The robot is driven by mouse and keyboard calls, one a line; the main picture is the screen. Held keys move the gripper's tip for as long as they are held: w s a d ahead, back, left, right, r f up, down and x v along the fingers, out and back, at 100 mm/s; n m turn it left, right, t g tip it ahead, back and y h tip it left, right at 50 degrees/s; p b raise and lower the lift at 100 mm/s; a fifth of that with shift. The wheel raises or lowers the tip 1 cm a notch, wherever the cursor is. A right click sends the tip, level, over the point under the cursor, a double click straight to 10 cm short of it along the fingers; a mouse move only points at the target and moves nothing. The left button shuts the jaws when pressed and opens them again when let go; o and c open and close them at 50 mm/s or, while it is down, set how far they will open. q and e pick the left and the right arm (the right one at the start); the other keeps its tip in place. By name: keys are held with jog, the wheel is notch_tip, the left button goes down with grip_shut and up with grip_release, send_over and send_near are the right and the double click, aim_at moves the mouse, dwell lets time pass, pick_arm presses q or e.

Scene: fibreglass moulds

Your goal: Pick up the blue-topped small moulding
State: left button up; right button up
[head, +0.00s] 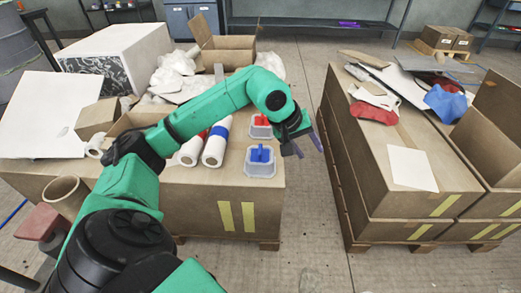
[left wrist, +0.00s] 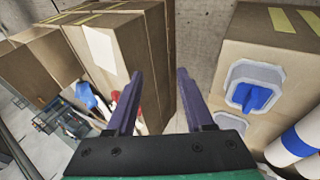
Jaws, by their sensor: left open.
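The blue-topped small moulding (head: 260,161) is a pale square piece with a blue raised top. It sits near the right front edge of the left cardboard stack; in the left wrist view it shows at the right (left wrist: 252,95). A similar moulding with a red top (head: 260,126) sits just behind it, and in the wrist view part of a second pale piece (left wrist: 229,122) shows beside the blue-topped one. My left gripper (head: 307,143) is open and empty, to the right of the mouldings, over the gap between the stacks. My right gripper is not in view.
White rolls with blue and red bands (head: 216,143) lie left of the mouldings on the cardboard box (head: 200,183). An open carton (head: 228,50) and white bags stand behind. The right stack (head: 385,170) holds a white sheet (head: 411,168) and scraps. Bare floor (head: 305,200) lies between.

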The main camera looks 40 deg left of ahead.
aim_at(260, 149)
pick_arm(q)
jog(key=s+a+r+g+y, duration=0.1)
jog(key=a+y, duration=0.2)
jog(key=a, duration=0.4)
jog(key=s+a+g+y, duration=0.1)
jog(key=s+a+y, duration=0.15)
jog(key=a, duration=0.55)
jog(key=shift+m, duration=0.3)
jog(key=b+x, duration=0.1)
jog(key=x, duration=0.3)
jog(key=b+x, duration=0.1)
jog(key=x, duration=0.4)
jog(key=b+x, duration=0.1)
jog(key=x, duration=0.4)
jog(key=shift+w+d, duration=0.15)
jog(key=shift+w, duration=0.25)
jog(key=shift+r+y, duration=0.15)
jog(key=shift+y, duration=0.1)
grip_shut()
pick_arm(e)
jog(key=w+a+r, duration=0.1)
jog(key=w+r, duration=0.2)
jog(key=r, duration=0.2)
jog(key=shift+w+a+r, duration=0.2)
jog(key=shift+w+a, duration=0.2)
